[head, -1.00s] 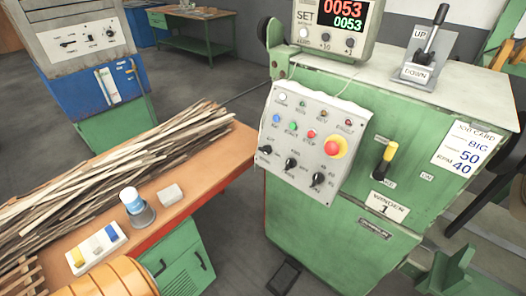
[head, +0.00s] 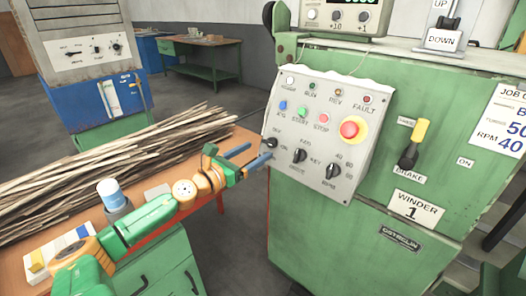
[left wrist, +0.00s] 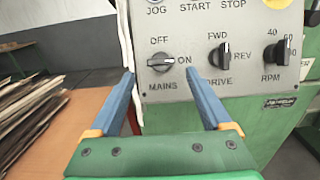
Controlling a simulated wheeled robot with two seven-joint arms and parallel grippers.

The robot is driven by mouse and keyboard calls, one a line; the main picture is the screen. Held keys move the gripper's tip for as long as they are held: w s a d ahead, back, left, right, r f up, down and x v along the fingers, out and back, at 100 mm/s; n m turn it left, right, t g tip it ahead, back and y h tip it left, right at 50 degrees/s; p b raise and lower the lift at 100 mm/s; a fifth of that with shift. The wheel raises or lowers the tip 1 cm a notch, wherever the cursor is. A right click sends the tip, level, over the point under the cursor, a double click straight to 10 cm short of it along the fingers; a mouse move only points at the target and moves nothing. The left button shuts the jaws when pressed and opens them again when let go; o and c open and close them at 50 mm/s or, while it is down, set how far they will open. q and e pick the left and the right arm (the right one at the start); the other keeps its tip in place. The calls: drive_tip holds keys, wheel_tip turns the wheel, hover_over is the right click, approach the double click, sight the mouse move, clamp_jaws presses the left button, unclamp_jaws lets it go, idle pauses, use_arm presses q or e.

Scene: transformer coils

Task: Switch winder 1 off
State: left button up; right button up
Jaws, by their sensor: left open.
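Winder 1 is the green machine (head: 330,235) with a "WINDER 1" plate (head: 414,206). Its sloped grey control panel (head: 335,115) carries the mains knob (left wrist: 160,63), a black rotary switch between OFF at upper left and ON at right. The knob lies level, one end towards ON. In the head view the knob (head: 270,143) is close to my fingertips. My left gripper (head: 255,153) is open and empty, pointing at the panel's lower left. In the left wrist view its blue fingers (left wrist: 164,90) stand either side of the knob's line, apparently short of it. My right gripper is out of view.
The panel also has a red stop mushroom (head: 352,128), a drive knob (head: 299,155) and an RPM knob (head: 332,171). A yellow-topped brake lever (head: 414,143) is to the right. Wood strips (head: 120,160) lie on the orange bench (head: 150,183) at left.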

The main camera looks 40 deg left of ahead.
sight(269, 144)
use_arm(q)
drive_tip(key=shift+w+d+p, duration=0.2)
drive_tip(key=shift+w+p, duration=0.2)
drive_tip(key=shift+w, duration=1.7)
clamp_jaws()
drive_tip(key=shift+r+n+y+p, duration=0.2)
drive_tip(key=shift+n+y+p, duration=0.1)
drive_tip(key=shift+n+p, duration=0.5)
drive_tip(key=n+g+y+p, duration=0.1)
drive_tip(key=n+p, duration=0.3)
drive_tip(key=n, duration=0.1)
drive_tip(key=n+g+y+p, duration=0.1)
drive_tip(key=n+y+p, duration=0.1)
drive_tip(key=n+p, duration=0.3)
drive_tip(key=d+r+n+g+y+p, duration=0.1)
drive_tip(key=n+y+p, duration=0.1)
drive_tip(key=n+p, duration=0.2)
drive_tip(key=shift+w+n+p, duration=0.1)
drive_tip(key=shift+n+p, duration=0.3)
drive_tip(key=shift+p, duration=0.25)
drive_tip(key=n+g+p, duration=0.1)
drive_tip(key=n+p, duration=0.2)
drive_tip(key=shift+d+n, duration=0.1)
drive_tip(key=shift+n, duration=0.2)
drive_tip(key=shift+f+n+g+p, duration=0.1)
drive_tip(key=shift+n+g+p, duration=0.3)
drive_tip(key=shift+n+p, duration=0.2)
